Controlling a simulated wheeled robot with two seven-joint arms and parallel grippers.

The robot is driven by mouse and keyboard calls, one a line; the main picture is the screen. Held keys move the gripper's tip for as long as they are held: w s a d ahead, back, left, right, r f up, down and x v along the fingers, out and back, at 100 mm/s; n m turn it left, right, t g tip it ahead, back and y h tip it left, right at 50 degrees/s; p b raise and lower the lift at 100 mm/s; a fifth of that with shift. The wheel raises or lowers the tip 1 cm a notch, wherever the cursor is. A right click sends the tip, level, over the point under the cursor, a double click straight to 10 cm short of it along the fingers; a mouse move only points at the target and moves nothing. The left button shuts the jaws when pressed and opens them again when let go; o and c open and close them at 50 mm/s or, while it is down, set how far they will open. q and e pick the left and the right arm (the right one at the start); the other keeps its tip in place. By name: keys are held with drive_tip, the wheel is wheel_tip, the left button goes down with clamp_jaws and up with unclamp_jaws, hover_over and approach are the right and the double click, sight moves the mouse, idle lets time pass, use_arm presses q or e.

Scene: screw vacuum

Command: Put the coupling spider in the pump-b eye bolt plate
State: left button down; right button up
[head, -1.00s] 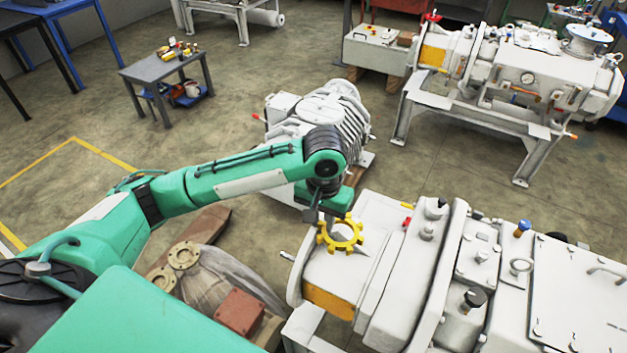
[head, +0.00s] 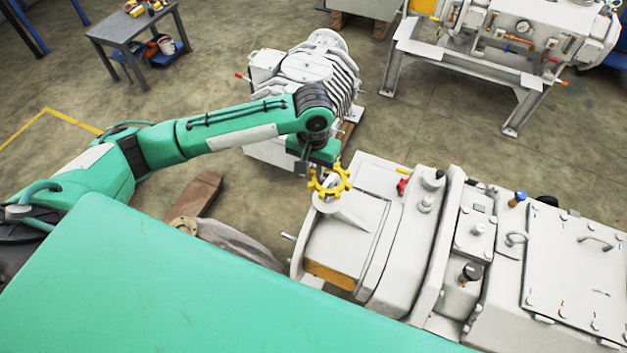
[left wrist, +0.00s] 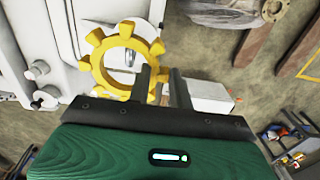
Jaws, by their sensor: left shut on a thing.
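The yellow toothed coupling spider (head: 342,184) is held in my left gripper (head: 310,172), over the far left corner of the near white pump's end section (head: 340,245). In the left wrist view the spider (left wrist: 93,72) stands at the left of the two dark fingers (left wrist: 165,85), which overlap its edge. A pale cone-shaped piece (head: 350,222) shows just beneath the spider. A metal ring (head: 516,238) stands on the pump top farther right. I cannot tell which part is the eye bolt plate, or whether the spider touches the pump. My right gripper is out of view.
A ribbed white machine (head: 308,75) stands behind my left arm. A second white pump (head: 520,45) on a frame is at the back right. A small grey table (head: 130,25) is at the back left. Floor between them is open.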

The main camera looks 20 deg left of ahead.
sight(314, 178)
use_arm(q)
wheel_tip(314, 178, down, 2)
drive_tip(key=shift+f, duration=0.1)
wheel_tip(314, 178, down, 5)
drive_tip(key=shift+r+p, duration=0.15)
drive_tip(key=shift+p, duration=0.4)
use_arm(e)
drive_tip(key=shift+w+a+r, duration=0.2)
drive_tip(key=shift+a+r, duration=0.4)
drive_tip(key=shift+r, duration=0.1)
use_arm(q)
drive_tip(key=shift+s, duration=0.1)
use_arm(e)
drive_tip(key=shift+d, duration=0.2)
use_arm(q)
drive_tip(key=c, duration=1.5)
unclamp_jaws()
drive_tip(key=shift+c, duration=0.2)
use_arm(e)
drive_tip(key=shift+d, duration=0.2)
